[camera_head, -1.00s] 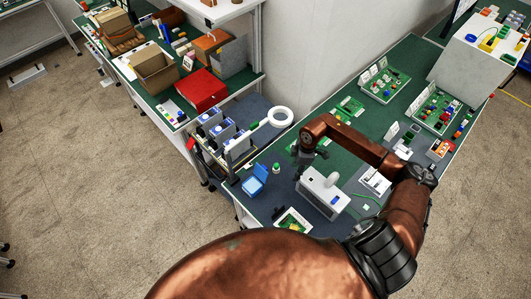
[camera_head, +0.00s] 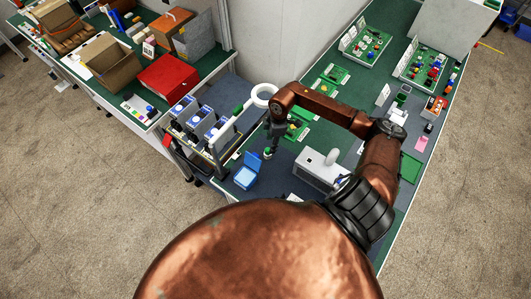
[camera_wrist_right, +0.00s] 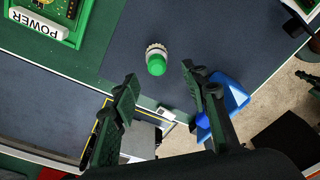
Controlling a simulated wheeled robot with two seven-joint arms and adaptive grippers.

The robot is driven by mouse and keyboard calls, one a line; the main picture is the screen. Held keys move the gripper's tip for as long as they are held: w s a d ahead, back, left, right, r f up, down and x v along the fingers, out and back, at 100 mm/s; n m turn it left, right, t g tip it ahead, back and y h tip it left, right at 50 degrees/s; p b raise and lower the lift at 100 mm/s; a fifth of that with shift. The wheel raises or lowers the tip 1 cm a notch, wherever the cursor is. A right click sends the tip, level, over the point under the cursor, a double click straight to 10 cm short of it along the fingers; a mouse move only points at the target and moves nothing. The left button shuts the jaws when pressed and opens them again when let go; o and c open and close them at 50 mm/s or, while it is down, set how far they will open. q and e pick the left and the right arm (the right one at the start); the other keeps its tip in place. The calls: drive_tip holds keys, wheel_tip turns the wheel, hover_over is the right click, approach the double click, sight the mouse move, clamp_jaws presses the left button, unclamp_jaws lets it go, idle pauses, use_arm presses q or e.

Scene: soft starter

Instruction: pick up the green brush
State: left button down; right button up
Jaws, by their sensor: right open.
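The green brush, seen as a round green knob on a pale ribbed base (camera_wrist_right: 156,60), stands on the dark grey mat of the bench. In the head view it is a small green spot (camera_head: 268,152), partly hidden by my right gripper (camera_head: 272,140). In the right wrist view my right gripper (camera_wrist_right: 160,78) is open and empty, its two black fingers spread. The brush lies just beyond the fingertips, roughly between them, and nothing is held. My left gripper is not in view.
A blue chair-shaped holder (camera_head: 247,172) stands close to the brush; its blue shape also shows behind the right finger (camera_wrist_right: 232,94). A white machine (camera_head: 318,170) stands to the right. Circuit boards (camera_head: 334,75) lie farther back. A white ring lamp (camera_head: 264,94) stands behind.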

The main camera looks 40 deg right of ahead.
sight(268, 149)
drive_tip(key=f, duration=0.2)
drive_tip(key=w+f+p, duration=0.1)
drive_tip(key=f, duration=0.1)
drive_tip(key=a+f+p, duration=0.1)
drive_tip(key=f, duration=0.2)
drive_tip(key=shift+w, duration=0.15)
drive_tip(key=shift+f, duration=0.35)
drive_tip(key=c, duration=0.3)
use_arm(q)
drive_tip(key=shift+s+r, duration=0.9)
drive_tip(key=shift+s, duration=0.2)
use_arm(e)
clamp_jaws()
